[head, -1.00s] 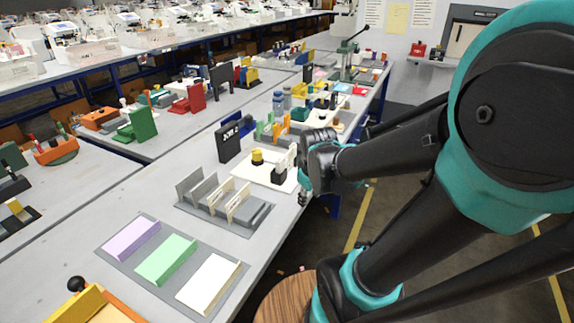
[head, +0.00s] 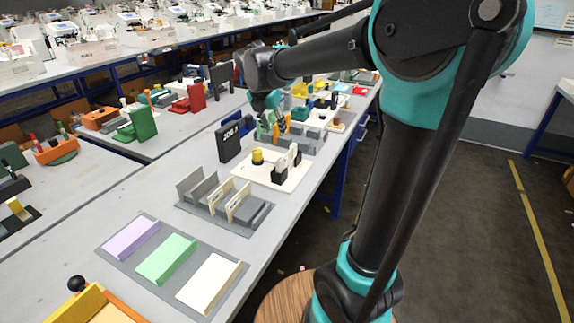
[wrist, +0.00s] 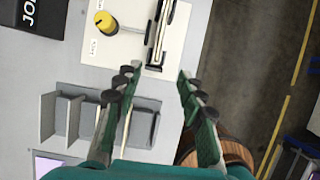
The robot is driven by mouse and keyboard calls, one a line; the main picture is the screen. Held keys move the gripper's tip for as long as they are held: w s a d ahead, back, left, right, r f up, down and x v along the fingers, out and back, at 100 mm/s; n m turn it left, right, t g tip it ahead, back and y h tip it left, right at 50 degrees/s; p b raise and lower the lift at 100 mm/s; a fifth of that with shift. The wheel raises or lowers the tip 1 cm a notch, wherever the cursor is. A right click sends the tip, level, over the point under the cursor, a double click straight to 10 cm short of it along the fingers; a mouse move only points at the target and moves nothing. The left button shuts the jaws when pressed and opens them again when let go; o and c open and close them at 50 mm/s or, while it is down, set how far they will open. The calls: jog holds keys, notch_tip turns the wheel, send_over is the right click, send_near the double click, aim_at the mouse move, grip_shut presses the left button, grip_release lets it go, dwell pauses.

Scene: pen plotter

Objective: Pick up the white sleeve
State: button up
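A flat white piece with a raised edge (head: 209,284) lies on a grey mat (head: 117,257) at the near end of the bench, in the head view. Thin cream-white plates (head: 239,202) stand in a grey slotted rack (head: 262,217). I cannot tell for sure which of these is the white sleeve. In the wrist view, my gripper (wrist: 157,74) is open, with nothing between its fingers. It is above the bench, between the rack (wrist: 150,125) and a white plotter board (wrist: 105,50). In the head view, my gripper (head: 265,102) is partly confused with the things behind it.
The plotter board carries a yellow knob (wrist: 105,21) and an upright pale part with black clamps (wrist: 163,35). A black JOB block (head: 229,143) stands beside it. Lilac (head: 131,238) and green (head: 167,259) pieces lie beside the white piece. Bare bench lies left of the rack.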

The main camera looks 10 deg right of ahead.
send_over(282, 159)
jog(key=s, duration=0.1)
jog(key=f, duration=1)
jog(key=shift+a, duration=0.4)
jog(key=shift+s+a+x, duration=0.1)
jog(key=shift+s+x, duration=0.05)
jog(key=shift+x, duration=1.2)
jog(key=shift+s+a+x, duration=0.15)
jog(key=shift+x, duration=1.2)
jog(key=shift+f, duration=0.2)
grip_shut()
